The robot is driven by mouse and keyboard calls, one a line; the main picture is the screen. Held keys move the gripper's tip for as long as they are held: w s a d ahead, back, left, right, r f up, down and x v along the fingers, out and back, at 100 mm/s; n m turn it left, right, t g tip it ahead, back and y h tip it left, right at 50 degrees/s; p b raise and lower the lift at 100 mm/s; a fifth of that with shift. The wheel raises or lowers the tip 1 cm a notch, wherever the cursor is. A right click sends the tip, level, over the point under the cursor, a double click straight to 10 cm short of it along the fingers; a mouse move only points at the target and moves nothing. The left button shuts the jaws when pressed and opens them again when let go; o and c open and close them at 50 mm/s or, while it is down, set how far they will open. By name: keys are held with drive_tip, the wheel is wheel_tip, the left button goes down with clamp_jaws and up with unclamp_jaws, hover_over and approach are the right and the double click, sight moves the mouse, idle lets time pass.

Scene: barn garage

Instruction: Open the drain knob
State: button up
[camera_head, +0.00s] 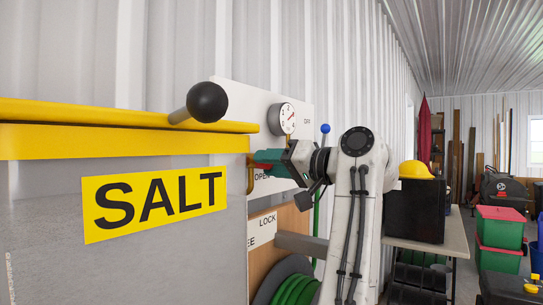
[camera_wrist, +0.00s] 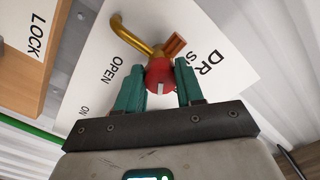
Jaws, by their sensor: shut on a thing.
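The red drain knob (camera_wrist: 160,78), with a pale mark on its face, sits on a brass pipe (camera_wrist: 137,36) in front of a white panel (camera_wrist: 205,35) lettered "OPEN" and "DR...". An orange-brown tab (camera_wrist: 174,46) sticks out beside the knob. My gripper (camera_wrist: 158,70) has its green fingers on either side of the knob, shut on it. In the head view my gripper (camera_head: 266,160) reaches the panel from the right, behind the salt box's edge. The knob is hidden there. The brass pipe (camera_head: 251,178) shows below the fingers.
A grey salt box (camera_head: 150,255) with a yellow lid and black-knobbed handle (camera_head: 207,102) fills the left. A dial gauge (camera_head: 287,118) is above my gripper. A "LOCK" board (camera_head: 264,228) and green hose (camera_head: 290,288) are below. A table (camera_head: 450,238) stands right.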

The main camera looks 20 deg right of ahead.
drive_tip(key=shift+r+m+p, duration=0.15)
drive_tip(key=shift+m+p, duration=1.05)
drive_tip(key=shift+m, duration=0.9)
drive_tip(key=o, duration=1)
drive_tip(key=shift+o, duration=0.2)
drive_tip(key=b+v, duration=0.2)
drive_tip(key=v, duration=0.9)
drive_tip(key=shift+b, duration=0.35)
